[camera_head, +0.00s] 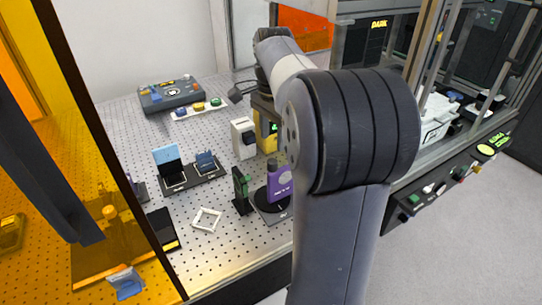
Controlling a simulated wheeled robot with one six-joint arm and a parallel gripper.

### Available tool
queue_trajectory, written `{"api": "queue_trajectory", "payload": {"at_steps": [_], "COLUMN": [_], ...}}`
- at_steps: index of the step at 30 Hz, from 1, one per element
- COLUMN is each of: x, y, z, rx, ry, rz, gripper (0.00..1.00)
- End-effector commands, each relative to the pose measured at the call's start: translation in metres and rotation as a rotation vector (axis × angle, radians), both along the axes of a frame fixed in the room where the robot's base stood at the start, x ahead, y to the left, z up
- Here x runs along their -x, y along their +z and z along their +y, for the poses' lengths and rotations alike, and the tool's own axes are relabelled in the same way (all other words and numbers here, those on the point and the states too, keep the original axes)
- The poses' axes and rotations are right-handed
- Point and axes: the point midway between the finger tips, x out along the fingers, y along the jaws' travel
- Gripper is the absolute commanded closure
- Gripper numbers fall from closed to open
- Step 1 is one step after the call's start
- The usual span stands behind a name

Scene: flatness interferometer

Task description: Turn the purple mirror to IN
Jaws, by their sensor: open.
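The purple mirror (280,181) is an upright purple block with small white lettering.
A dark green holder (241,190) stands just left of the mirror. A white unit (244,138) and a yellow box (266,130) stand behind it. A white square frame (206,220) lies at front left. Blue parts (168,160) stand farther left. An orange panel (84,130) borders the left.

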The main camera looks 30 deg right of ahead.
Motion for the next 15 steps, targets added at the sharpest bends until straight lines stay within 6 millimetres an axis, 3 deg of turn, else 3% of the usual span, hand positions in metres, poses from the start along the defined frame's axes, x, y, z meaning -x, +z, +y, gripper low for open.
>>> {"api": "queue_trajectory", "payload": {"at_steps": [6,15], "x": [0.001,0.0], "y": [-0.043,-0.072], "z": [0.001,0.001], "rx": [-0.001,-0.001], "ry": [0.002,0.003], "rz": [0.003,0.0], "gripper": [0.53,0.53]}}
